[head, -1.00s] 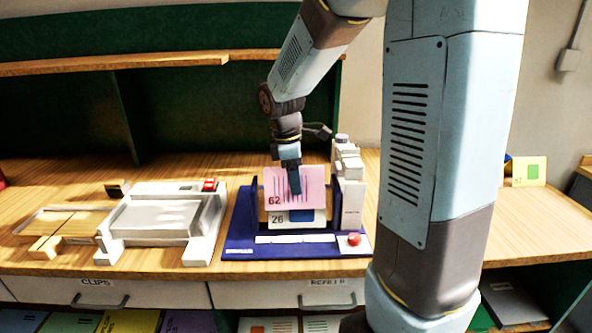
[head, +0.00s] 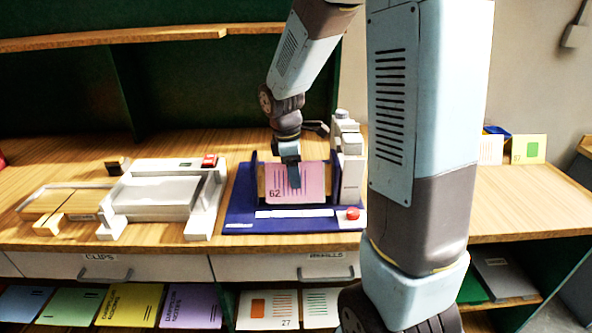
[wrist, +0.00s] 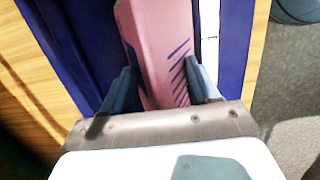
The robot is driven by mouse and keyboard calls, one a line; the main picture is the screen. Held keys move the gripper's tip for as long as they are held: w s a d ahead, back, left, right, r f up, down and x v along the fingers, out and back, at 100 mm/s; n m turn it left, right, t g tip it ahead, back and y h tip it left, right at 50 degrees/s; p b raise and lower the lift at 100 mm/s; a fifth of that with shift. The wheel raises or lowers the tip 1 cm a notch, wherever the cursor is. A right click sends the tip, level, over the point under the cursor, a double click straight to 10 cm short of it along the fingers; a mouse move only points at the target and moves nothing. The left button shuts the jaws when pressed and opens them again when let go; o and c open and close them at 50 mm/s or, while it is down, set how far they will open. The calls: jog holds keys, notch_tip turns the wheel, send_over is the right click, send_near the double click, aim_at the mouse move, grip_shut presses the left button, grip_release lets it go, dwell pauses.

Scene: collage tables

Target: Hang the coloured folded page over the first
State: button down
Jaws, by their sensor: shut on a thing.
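The coloured folded page is pink (head: 315,182), marked 62 with dark stripes. In the head view it hangs at the blue stitching-type machine (head: 240,215), between its uprights. It also shows in the wrist view (wrist: 158,45), running away between the fingers. My gripper (head: 291,184) is shut on the pink page from above, with a finger on each side of it in the wrist view (wrist: 162,92). The first page, marked 26 in the earlier frame, is hidden behind the pink page now. I cannot tell whether the pink page rests on it.
A grey post (head: 349,160) and a red button (head: 352,213) stand at the machine's right. A white press (head: 165,195) and a wooden tray (head: 62,206) are at the left. Coloured folders (head: 130,305) lie on the lower shelf. Bare tabletop (head: 530,210) lies at the right.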

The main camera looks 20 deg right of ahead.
jog(key=shift+s+f, duration=0.25)
jog(key=shift+f, duration=0.1)
jog(key=c, duration=0.7)
grip_release()
jog(key=shift+o, duration=0.7)
jog(key=shift+w+f, duration=0.1)
jog(key=shift+w, duration=0.05)
jog(key=o, duration=0.4)
jog(key=shift+c, duration=0.2)
jog(key=shift+r, duration=0.3)
notch_tip(320, 180, up, 13)
jog(key=a, duration=0.2)
jog(key=shift+w+r, duration=0.15)
jog(key=shift+w, duration=0.25)
jog(key=shift+s+d, duration=0.1)
